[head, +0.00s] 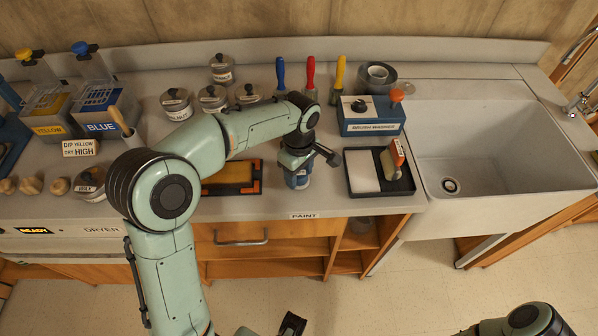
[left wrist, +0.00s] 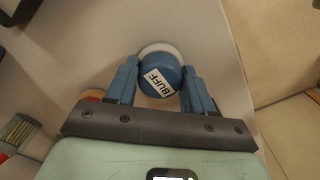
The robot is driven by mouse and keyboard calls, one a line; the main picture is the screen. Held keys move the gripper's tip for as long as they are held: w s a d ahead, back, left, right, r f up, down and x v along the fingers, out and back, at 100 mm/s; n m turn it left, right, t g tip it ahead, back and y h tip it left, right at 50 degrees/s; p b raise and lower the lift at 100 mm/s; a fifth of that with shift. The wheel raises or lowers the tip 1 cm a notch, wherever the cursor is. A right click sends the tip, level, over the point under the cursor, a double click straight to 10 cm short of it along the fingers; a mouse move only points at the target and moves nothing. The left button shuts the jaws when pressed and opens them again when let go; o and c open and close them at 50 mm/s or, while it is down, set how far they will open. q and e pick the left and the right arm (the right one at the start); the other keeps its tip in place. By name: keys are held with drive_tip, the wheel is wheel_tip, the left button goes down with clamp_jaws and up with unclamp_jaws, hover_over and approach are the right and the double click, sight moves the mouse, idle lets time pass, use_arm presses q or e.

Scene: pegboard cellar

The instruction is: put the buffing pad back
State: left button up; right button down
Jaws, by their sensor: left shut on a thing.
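The buffing pad (left wrist: 153,76) has a blue round body with a white label reading BUFF, and a white round rim shows behind it in the left wrist view. My left gripper (left wrist: 160,88) is shut on it, one blue finger on each side. In the head view the left gripper (head: 296,158) points down near the counter's front edge, with the blue pad (head: 298,181) below it, between the yellow pad tray and the black tray. I cannot tell whether the pad touches the counter. Part of the right arm (head: 525,318) shows at the bottom right; its jaws are not clear.
Jars and colored-handled tools stand behind. A sink (head: 500,150) is further right.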

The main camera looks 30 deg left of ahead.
use_arm(q)
drive_tip(key=o, duration=1)
drive_tip(key=shift+f, duration=0.1)
drive_tip(key=shift+r, duration=0.2)
wheel_tip(320, 180, up, 12)
drive_tip(key=p, duration=0.2)
drive_tip(key=shift+f, duration=0.1)
